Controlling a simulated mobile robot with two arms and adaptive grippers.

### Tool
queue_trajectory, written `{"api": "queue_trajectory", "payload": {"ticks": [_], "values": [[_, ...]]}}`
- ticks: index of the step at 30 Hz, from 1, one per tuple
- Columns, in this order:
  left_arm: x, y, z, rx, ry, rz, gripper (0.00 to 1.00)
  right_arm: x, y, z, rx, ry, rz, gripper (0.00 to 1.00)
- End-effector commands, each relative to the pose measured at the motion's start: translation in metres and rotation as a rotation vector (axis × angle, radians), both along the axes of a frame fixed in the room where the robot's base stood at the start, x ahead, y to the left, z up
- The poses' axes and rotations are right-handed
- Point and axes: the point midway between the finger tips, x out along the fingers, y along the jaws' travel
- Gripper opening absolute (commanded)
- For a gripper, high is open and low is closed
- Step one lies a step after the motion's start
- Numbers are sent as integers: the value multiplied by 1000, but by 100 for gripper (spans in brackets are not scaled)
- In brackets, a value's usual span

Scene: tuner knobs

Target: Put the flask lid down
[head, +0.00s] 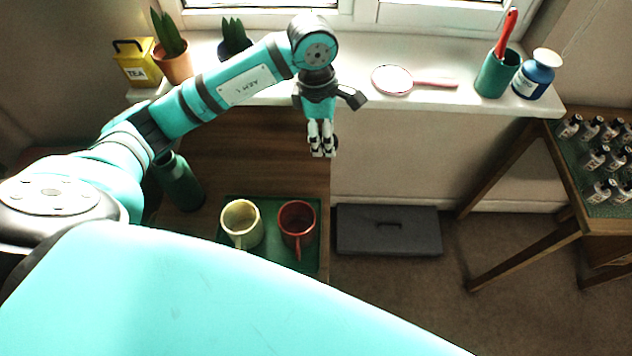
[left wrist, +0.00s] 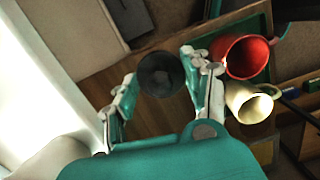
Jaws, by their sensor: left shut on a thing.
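My left gripper (head: 322,152) hangs fingers-down above the right part of the brown wooden surface, near the window sill. In the left wrist view its two fingers (left wrist: 165,85) stand on either side of a dark grey round lid (left wrist: 160,75), and they are shut on it. The lid's hollow, cup-like round face shows there. In the head view I cannot make the lid out clearly. The green flask (head: 178,182) stands at the left of the wooden surface, partly behind my left arm. My right gripper is not in view.
A green tray (head: 228,200) holds a cream mug (head: 241,222) and a red mug (head: 297,222). The wooden top (head: 240,150) between flask and gripper looks clear. The sill (head: 440,75) carries plants, a mirror, a green cup and a blue jar. A grey box (head: 388,238) lies on the floor.

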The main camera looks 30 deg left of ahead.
Motion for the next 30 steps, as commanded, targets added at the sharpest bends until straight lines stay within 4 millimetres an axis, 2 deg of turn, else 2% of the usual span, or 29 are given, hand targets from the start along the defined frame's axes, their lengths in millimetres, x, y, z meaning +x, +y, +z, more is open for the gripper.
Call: {"api": "queue_trajectory", "payload": {"ticks": [1, 3, 6, 10, 19, 26, 30], "values": [[2, 4, -24, -3, 5, 121, 28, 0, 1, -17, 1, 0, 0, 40], [5, 12, -38, -2, 5, 284, 28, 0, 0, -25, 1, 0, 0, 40], [8, 21, -53, 0, 3, 462, 28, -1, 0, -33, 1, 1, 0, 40], [10, 27, -64, 1, 2, 592, 28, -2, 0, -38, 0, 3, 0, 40], [9, 29, -114, 2, 5, 630, 28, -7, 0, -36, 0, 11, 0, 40], [10, 29, -133, 0, 3, 627, 28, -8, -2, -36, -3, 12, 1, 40], [9, 29, -153, 1, 5, 627, 28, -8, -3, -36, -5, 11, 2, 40]]}}
